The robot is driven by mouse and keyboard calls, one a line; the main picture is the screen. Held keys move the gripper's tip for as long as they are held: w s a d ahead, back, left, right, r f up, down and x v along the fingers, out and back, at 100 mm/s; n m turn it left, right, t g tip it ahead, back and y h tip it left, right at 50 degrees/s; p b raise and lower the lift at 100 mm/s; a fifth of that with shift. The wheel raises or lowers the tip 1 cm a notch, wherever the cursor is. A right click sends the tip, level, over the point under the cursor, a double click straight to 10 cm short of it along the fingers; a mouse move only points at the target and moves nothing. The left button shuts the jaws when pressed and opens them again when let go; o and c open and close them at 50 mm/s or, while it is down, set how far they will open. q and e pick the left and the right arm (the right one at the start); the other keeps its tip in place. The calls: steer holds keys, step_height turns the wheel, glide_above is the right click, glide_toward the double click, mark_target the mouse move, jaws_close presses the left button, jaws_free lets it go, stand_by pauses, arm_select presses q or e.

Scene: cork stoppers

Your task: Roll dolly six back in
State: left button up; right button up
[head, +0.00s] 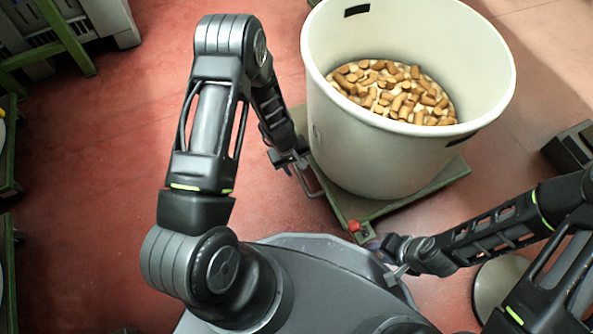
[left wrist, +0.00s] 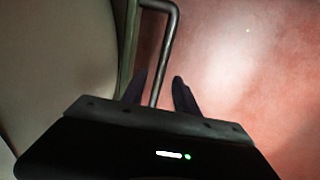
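The dolly (head: 447,181) is a low green platform with a large off-white tub (head: 375,165) of cork stoppers (head: 395,95) standing on it. A grey bar handle (head: 309,187) sticks out from its left side. My left gripper (head: 290,160) is at this handle. In the left wrist view the handle bar (left wrist: 168,45) runs down between the two spread fingers of my left gripper (left wrist: 158,82), with a gap beside it. My right gripper (head: 392,268) is low in front of the dolly's near corner; its finger opening is too small to tell. No number shows on the dolly.
A dark block (head: 572,147) lies at the right edge. Green-framed racks stand along the left edge. The red floor (head: 90,180) left of the dolly is clear.

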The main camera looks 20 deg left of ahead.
arm_select(q)
steer(key=shift+w+d+f, duration=0.1)
steer(key=shift+w+f, duration=0.05)
steer(key=shift+f, duration=0.75)
steer(key=shift+c, duration=0.5)
jaws_close()
